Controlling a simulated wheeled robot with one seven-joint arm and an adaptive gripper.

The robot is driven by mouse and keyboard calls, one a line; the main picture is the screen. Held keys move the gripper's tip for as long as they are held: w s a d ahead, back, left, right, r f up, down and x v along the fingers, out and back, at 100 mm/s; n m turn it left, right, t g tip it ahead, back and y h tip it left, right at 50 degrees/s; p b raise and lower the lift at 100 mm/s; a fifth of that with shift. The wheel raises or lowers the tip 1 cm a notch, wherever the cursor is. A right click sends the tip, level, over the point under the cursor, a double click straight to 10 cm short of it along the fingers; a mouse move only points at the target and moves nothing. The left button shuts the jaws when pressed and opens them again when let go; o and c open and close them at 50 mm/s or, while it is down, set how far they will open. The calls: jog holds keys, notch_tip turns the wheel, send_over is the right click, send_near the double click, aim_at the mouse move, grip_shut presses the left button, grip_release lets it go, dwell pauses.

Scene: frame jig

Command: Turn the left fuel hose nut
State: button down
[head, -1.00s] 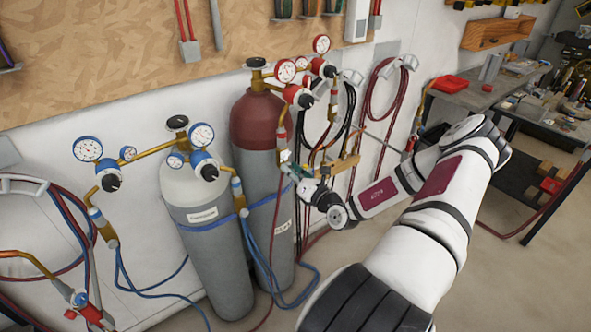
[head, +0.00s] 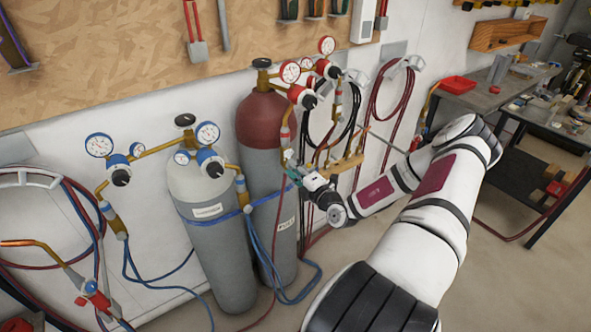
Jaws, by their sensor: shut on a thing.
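The red-topped fuel cylinder (head: 262,118) stands upright against the wall, beside a grey-and-white cylinder. My gripper (head: 289,163) reaches in from the right at the lower end of this fitting. It is shut on the left fuel hose nut there, and the fingers largely hide the nut. A red hose (head: 273,232) runs down near the cylinders.
The grey-and-white cylinder (head: 215,240) with blue gauges stands left, with blue hoses. A brass manifold (head: 345,163) and coiled hoses (head: 392,100) are on the wall close to my wrist. A torch (head: 90,290) is at lower left. A workbench (head: 480,100) stands at the right.

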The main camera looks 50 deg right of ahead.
jog(key=shift+m, duration=1.3)
jog(key=c, duration=1.3)
grip_release()
jog(key=shift+c, duration=0.2)
jog(key=v, duration=1.2)
